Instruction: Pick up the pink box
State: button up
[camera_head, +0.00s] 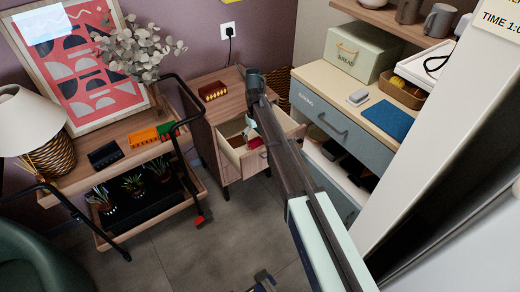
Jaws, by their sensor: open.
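Inside the open drawer, a small pinkish-red item (255,143) is the only likely pink box I can make out. It is too small to name surely, and the drawer front partly hides it. My long dark arm crosses the middle of the view, its far end over the back of this drawer.
The open drawer (232,158) belongs to a wooden cabinet with a brown-red holder (212,91) on top. A cart (150,150) with a black handle stands left. A blue-grey counter unit (335,125) stands right, with a bread box (360,50). The floor (205,250) in front is clear.

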aim_at(256, 146)
jog(key=shift+w+d+f+p, duration=0.1)
jog(key=shift+f+p, duration=0.2)
jog(key=shift+f, duration=1)
jog(key=shift+w+f+p, duration=0.1)
jog(key=shift+f+p, duration=0.2)
jog(key=shift+f, duration=1)
jog(key=c, duration=1.2)
